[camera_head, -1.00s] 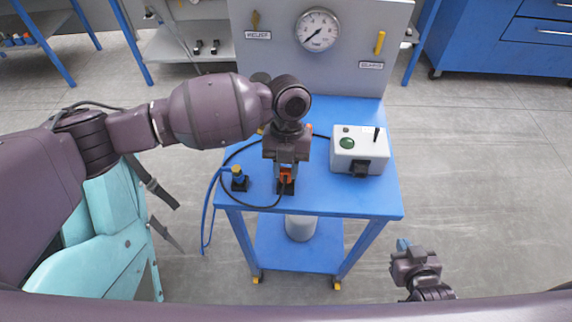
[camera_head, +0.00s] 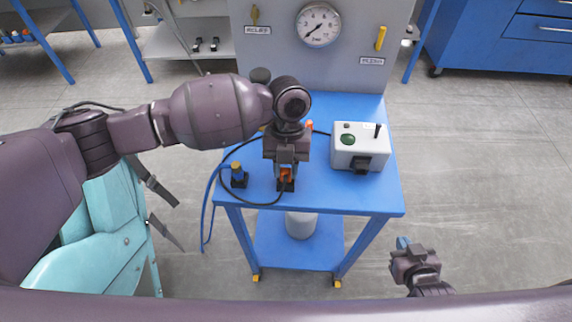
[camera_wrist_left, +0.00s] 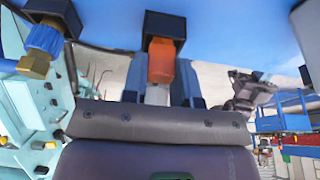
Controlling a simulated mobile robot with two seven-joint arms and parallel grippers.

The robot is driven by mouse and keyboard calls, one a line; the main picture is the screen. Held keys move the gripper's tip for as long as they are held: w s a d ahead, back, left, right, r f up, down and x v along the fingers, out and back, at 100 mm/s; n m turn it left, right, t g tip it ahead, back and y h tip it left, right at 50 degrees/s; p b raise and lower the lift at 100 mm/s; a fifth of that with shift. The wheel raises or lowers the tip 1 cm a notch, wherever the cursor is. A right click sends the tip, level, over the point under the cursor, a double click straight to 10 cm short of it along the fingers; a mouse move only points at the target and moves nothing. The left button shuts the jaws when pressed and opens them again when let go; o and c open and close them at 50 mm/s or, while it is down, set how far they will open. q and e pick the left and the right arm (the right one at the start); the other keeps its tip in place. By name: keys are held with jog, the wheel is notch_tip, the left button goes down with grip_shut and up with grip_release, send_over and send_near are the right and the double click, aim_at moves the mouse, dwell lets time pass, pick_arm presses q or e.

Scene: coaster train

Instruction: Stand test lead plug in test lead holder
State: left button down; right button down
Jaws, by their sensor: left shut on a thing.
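The orange test lead plug (camera_head: 287,174) is between the fingers of my left gripper (camera_head: 286,167), which is shut on it above the front of the blue cart top. The black test lead holder (camera_head: 284,187) is directly at the plug's end. In the left wrist view the orange plug (camera_wrist_left: 161,62) lies against or in the mouth of the black holder (camera_wrist_left: 165,24); how deep it sits is hidden. My left gripper's fingers (camera_wrist_left: 160,88) flank the plug. My right gripper (camera_head: 407,250) hangs right of the cart, away from it; its finger opening is unclear.
A blue and brass hose connector (camera_head: 238,173) stands in another black holder, left of the plug. A black cable loops over the cart top (camera_head: 330,198). A grey box with a green button (camera_head: 358,148) is at right. A gauge panel (camera_head: 275,60) stands behind.

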pick_arm(q)
jog(key=shift+f, duration=0.3)
pick_arm(e)
jog(key=shift+f, duration=0.25)
pick_arm(q)
jog(key=shift+f, duration=0.2)
pick_arm(e)
jog(key=shift+w+r, duration=0.15)
jog(key=shift+w, duration=0.2)
pick_arm(q)
jog(key=c, duration=0.8)
grip_release()
jog(key=shift+w+r, duration=0.15)
jog(key=shift+r, duration=0.35)
jog(key=v, duration=0.9)
jog(key=shift+r+b, duration=0.4)
pick_arm(e)
jog(key=shift+f, duration=0.2)
pick_arm(q)
jog(key=shift+w, duration=0.15)
pick_arm(e)
jog(key=shift+s+f, duration=0.1)
jog(key=shift+s, duration=0.05)
